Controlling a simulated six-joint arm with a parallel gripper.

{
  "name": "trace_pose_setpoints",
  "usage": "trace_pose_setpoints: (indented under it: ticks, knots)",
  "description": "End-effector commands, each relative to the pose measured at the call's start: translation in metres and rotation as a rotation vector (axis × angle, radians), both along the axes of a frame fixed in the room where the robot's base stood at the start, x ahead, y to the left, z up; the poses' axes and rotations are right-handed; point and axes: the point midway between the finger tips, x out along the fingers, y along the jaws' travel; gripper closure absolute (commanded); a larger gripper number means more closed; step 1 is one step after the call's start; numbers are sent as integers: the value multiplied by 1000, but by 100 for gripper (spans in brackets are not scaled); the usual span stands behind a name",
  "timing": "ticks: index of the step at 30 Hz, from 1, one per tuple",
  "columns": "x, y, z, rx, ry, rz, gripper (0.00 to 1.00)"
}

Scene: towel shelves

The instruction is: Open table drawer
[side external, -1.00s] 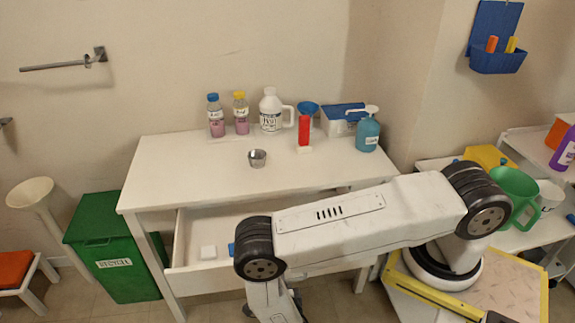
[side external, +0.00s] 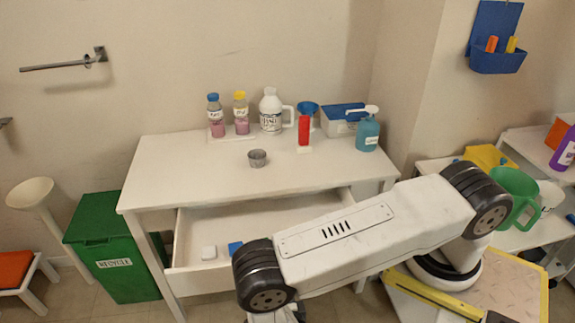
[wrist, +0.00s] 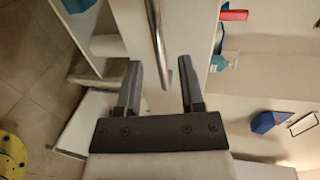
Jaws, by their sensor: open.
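The white table (side external: 190,165) stands against the wall, and its drawer (side external: 200,283) is pulled out at the front. A small white block (side external: 208,252) and a blue block (side external: 235,247) lie inside the drawer. In the wrist view, my gripper (wrist: 159,68) is open, with a finger on each side of the lower end of a grey metal bar handle (wrist: 154,25). The fingers look apart from the bar. In the side view my arm hides the drawer's right front, and my fingers cannot be seen.
Bottles (side external: 271,112), a metal cup (side external: 257,158), a red and blue funnel stand (side external: 304,130) and a teal pump bottle (side external: 367,132) stand on the table. A green recycle bin (side external: 112,250) is left of it. Shelves with a green jug (side external: 517,190) are at right.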

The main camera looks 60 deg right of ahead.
Motion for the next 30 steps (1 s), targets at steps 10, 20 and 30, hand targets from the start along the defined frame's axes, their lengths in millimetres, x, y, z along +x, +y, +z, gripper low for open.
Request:
trace_pose_setpoints:
  ticks: [10, 20, 30]
  knots:
    - [-20, 20, 6, 0, 0, 2, 51]
    - [-24, 24, 7, 0, 0, -1, 51]
    - [-19, 26, 8, 9, 23, 5, 51]
